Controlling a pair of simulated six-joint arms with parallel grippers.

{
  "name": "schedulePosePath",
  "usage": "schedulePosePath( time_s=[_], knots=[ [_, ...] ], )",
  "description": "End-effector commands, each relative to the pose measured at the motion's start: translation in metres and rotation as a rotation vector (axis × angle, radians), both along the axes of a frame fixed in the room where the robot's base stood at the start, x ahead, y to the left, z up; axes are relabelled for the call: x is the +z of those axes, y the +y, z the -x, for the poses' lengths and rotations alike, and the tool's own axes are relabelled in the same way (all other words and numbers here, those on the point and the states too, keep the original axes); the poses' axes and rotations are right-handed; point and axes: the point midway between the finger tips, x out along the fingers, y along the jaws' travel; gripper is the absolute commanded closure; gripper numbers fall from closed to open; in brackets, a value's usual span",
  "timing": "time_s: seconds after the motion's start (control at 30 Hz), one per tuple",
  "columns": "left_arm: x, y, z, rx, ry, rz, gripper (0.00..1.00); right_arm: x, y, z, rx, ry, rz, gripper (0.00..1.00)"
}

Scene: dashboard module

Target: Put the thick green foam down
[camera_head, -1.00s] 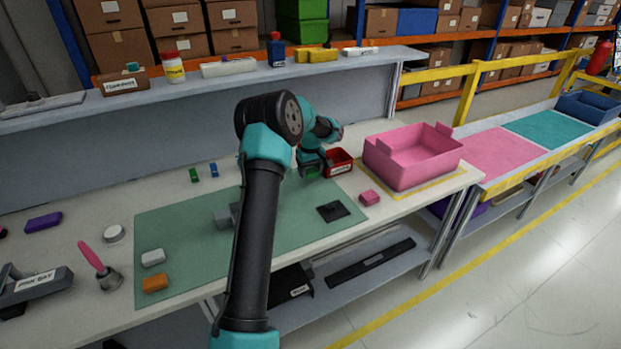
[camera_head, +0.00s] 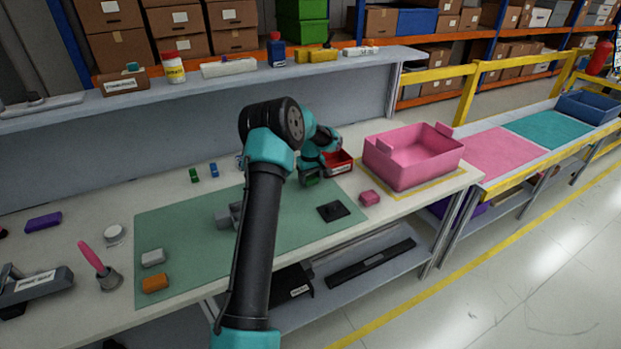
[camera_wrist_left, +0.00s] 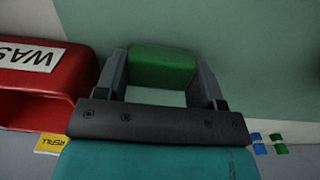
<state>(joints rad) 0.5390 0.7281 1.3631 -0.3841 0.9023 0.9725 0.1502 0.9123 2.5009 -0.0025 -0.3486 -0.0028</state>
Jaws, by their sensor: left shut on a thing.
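The thick green foam (camera_wrist_left: 162,68) is a dark green block between the two fingers of my left gripper (camera_wrist_left: 162,85) in the left wrist view. The gripper is shut on it. In the head view my left gripper (camera_head: 311,181) is at the back right of the green mat (camera_head: 180,225), just left of the red bin, and only a bit of the foam shows under it. I cannot tell whether the foam touches the mat. My right gripper is not in view.
The red bin (camera_head: 341,161) with a white label is close beside my left gripper. A pink tote (camera_head: 412,160) stands to the right. A black plate (camera_head: 333,211), a pink block (camera_head: 369,198) and grey and orange blocks lie on or near the mat. Small green and blue pieces lie behind.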

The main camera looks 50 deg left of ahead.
Motion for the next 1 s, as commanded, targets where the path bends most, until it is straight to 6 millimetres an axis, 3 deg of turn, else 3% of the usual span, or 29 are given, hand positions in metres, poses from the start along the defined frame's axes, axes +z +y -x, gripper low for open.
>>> schedulePosePath(
  time_s=[0.1,0.13,0.4,0.77,1.0],
  knots=[
    [-0.003,0.0,0.0,0.0,0.001,0.001,0.59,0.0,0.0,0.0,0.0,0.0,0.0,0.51],
    [-0.003,0.0,0.0,0.0,0.0,0.0,0.37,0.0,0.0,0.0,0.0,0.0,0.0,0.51],
    [-0.003,0.0,0.0,0.0,0.0,0.0,0.12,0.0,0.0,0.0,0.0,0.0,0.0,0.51],
    [0.003,0.0,0.0,-0.001,-0.001,-0.001,0.12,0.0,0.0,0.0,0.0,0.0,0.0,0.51],
    [0.033,0.0,-0.001,-0.001,-0.003,-0.002,0.12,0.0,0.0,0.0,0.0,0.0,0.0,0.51]
  ],
)
